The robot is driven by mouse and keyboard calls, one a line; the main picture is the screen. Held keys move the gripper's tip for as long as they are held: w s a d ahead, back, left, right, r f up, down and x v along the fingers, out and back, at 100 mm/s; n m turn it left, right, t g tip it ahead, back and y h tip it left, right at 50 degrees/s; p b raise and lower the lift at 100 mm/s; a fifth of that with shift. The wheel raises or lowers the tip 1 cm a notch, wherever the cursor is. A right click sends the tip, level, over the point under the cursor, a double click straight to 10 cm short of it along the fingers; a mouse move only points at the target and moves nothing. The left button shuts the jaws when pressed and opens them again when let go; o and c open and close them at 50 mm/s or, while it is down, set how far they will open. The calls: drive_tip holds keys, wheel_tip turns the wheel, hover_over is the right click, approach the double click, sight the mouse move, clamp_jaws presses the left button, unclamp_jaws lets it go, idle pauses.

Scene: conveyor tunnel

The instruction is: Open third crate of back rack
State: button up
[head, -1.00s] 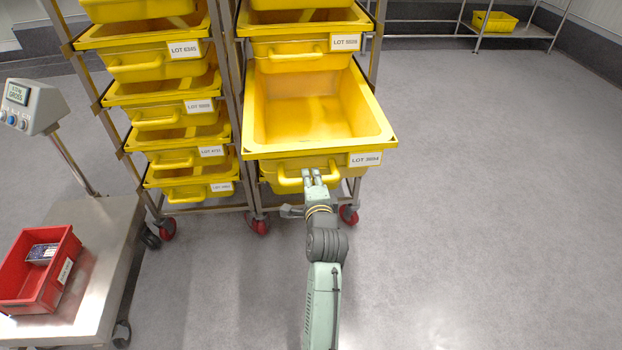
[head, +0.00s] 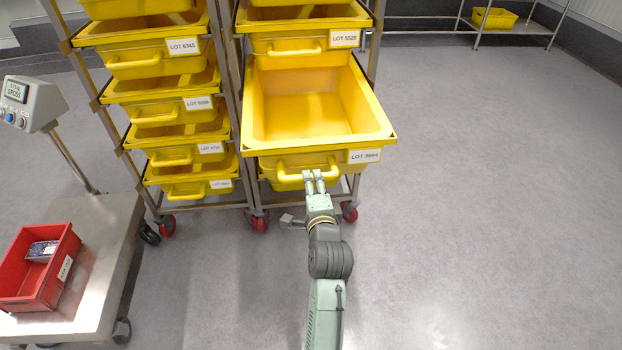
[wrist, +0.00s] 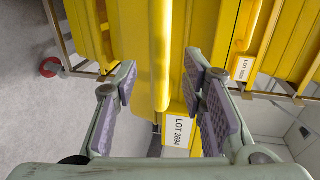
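The yellow crate labelled LOT 3694 (head: 320,150) sits in the right-hand rack (head: 238,95). It is slid well out toward me, its inside showing empty, below the crate labelled LOT 5528 (head: 290,47). My gripper (head: 314,176) is open in front of its front handle (head: 290,173). In the wrist view the yellow handle bar (wrist: 161,60) appears between the two spread fingers of my gripper (wrist: 162,72), with gaps on both sides. Neither finger visibly touches it. Part of another yellow crate shows beneath, mostly hidden.
A second rack with several yellow crates (head: 150,63) stands beside it on the left. A steel scale cart (head: 95,265) with a red crate (head: 70,245) is at lower left. The floor on the right is clear. A low shelf (head: 540,32) holds a yellow crate far back.

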drive_tip(key=v, duration=0.2)
drive_tip(key=shift+s+r, duration=0.1)
drive_tip(key=shift+s, duration=0.3)
